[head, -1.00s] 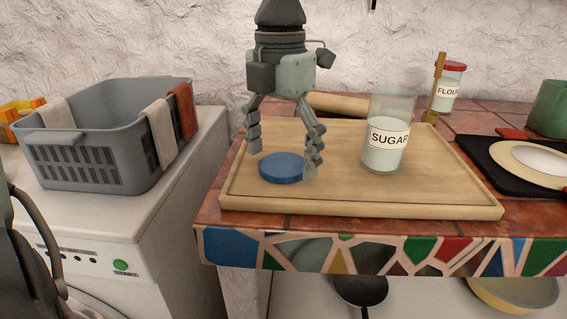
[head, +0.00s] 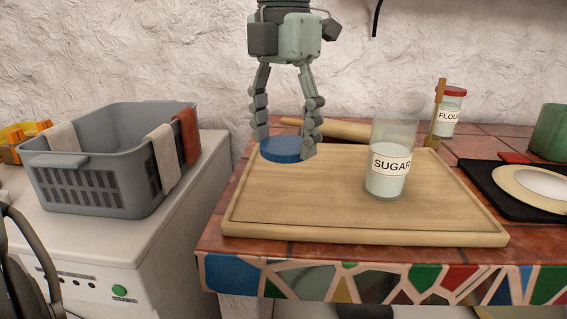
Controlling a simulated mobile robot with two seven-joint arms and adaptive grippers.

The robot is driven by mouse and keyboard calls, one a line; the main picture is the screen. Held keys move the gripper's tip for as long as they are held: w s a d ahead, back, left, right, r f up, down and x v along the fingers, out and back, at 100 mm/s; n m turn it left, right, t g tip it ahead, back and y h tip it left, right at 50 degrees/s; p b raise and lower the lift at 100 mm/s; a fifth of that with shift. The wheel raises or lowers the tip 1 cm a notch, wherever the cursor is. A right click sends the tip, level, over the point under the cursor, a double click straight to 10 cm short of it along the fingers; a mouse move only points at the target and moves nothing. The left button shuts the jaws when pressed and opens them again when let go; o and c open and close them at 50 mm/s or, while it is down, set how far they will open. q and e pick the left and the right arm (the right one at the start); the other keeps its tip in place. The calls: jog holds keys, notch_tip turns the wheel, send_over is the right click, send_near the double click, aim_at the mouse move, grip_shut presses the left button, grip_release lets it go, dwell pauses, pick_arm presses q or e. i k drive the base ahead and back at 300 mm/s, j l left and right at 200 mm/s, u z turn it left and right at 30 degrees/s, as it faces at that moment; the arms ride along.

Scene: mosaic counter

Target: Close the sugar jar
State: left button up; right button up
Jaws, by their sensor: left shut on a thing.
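The sugar jar (head: 388,172) is clear glass with a white "SUGAR" label and pale contents. It stands upright and open-topped on the right half of a wooden board (head: 300,212). My left gripper (head: 285,145) points down, shut on a round blue lid (head: 283,150), one finger on each side. The lid is held level, to the left of the jar and apart from it, and looks raised off the board. My right gripper is not in view.
A rolling pin (head: 340,130) lies behind the board. A red-lidded flour jar (head: 447,112) stands at the back right. A black board with a plate (head: 535,187) lies to the right. A grey basket (head: 100,165) stands on the white machine at left.

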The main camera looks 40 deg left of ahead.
aim_at(392, 137)
jog(key=k, duration=1)
